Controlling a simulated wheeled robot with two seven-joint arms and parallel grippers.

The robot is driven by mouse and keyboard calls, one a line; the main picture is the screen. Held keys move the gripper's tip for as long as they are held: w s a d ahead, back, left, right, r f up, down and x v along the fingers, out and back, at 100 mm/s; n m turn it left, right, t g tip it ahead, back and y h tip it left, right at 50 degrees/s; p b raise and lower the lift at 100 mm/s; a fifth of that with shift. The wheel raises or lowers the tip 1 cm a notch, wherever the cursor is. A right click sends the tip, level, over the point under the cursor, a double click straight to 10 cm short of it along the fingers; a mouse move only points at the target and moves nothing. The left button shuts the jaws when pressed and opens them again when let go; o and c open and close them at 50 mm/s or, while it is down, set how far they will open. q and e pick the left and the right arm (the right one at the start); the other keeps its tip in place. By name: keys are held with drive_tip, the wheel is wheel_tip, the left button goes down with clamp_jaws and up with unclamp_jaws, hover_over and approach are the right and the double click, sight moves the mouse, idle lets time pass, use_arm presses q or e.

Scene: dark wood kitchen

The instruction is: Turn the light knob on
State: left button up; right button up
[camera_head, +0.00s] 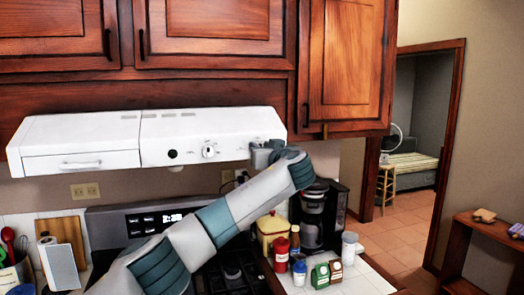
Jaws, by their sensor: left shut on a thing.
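A white range hood (85,130) hangs under the wooden cabinets. Its front panel shows a white round knob (208,152) with markings around it and a small black round control (173,154) to its left. My left gripper (256,146) is at the right end of this panel, to the right of the white knob. It is shut on a small part at the panel, which looks like the light knob; the gripper hides it. My left arm comes up diagonally from the lower left, in front of the stove. My right gripper is not in view.
The stove (147,222) with a lit display stands below the hood. A black coffee maker (318,215), a red-and-yellow canister (272,232) and several jars stand on the counter at right. Wooden cabinets (345,65) are close above. A doorway opens at far right.

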use_arm(q)
drive_tip(key=m+b, duration=0.3)
drive_tip(key=m, duration=0.1)
drive_tip(key=m+b, duration=0.2)
drive_tip(key=m, duration=0.2)
drive_tip(key=d+m+b, duration=0.1)
drive_tip(key=m+b, duration=0.2)
drive_tip(key=shift+w+f+m+b, duration=0.15)
drive_tip(key=shift+f+m+b, duration=0.15)
drive_tip(key=shift+f+m, duration=0.1)
idle(0.5)
drive_tip(key=o, duration=1.1)
drive_tip(key=shift+c, duration=0.2)
drive_tip(key=shift+r, duration=0.1)
